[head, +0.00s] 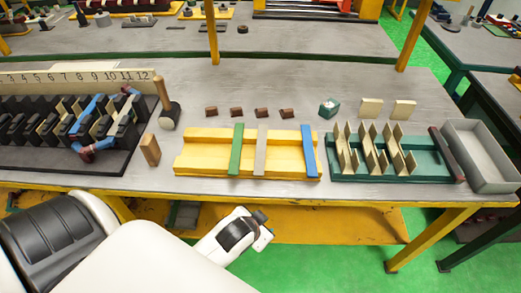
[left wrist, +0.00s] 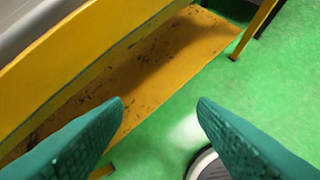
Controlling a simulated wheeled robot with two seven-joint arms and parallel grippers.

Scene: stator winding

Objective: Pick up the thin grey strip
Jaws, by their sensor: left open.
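The thin grey strip (head: 261,143) lies across the yellow tray (head: 200,152) on the bench, between a green strip (head: 236,150) and a blue strip (head: 309,150). In the head view my left arm comes in low from the left, and its wrist end is in front of the bench edge, below and apart from the tray. My left gripper (left wrist: 160,104) shows two teal fingers spread apart with nothing between them, over the green floor beside the bench. The strip is not in the left wrist view. My right gripper is not in view.
Several brown blocks (head: 236,112) sit behind the yellow tray. A green rack (head: 430,155) with cream pieces and a grey bin (head: 485,150) stand to the right. A mallet (head: 169,115), a wooden block (head: 150,149) and a black slotted stator (head: 60,130) stand to the left.

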